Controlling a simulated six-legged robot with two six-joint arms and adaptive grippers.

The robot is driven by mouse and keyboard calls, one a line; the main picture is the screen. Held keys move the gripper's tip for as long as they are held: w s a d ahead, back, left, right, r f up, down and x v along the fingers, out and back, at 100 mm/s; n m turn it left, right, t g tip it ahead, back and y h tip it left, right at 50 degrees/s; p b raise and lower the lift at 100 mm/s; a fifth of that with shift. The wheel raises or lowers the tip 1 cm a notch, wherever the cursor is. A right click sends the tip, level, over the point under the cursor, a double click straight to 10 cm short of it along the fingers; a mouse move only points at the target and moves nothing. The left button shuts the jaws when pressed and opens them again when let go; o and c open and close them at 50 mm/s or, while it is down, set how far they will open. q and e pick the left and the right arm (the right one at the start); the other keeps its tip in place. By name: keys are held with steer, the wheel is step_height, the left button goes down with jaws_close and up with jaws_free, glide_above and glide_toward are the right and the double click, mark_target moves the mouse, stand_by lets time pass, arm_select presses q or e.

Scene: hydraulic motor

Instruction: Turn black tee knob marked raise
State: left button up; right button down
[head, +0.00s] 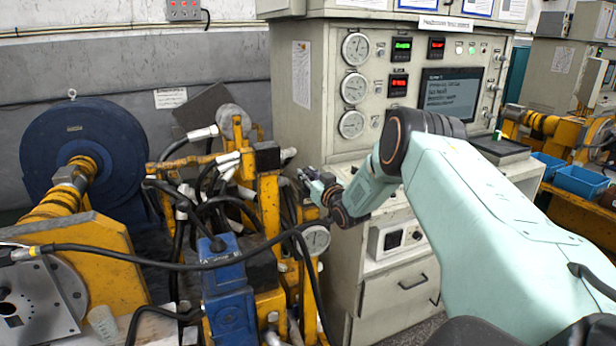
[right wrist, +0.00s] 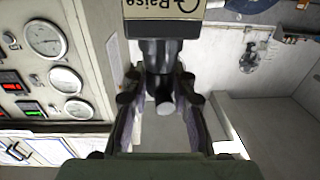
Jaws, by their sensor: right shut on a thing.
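The black tee knob (right wrist: 158,58) shows in the right wrist view, below a pale plate marked "Raise" (right wrist: 165,9) that appears upside down. A light round end of the knob points toward the camera. My right gripper (right wrist: 160,88) has one finger on each side of the knob and is shut on it. In the head view my right gripper (head: 308,183) is at the side of the cabinet, by the yellow machine frame. There the knob is too small and covered to make out. My left gripper is not in view.
A grey control cabinet (head: 300,130) with gauges and a screen (head: 450,93) stands behind my right arm. Black hoses and a blue valve block (head: 228,300) crowd the area left of the gripper. A pressure gauge (head: 316,239) sits just below it.

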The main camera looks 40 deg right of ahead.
steer(key=c, duration=1.1)
jaws_free()
steer(key=shift+o, duration=0.2)
steer(key=v, duration=1.2)
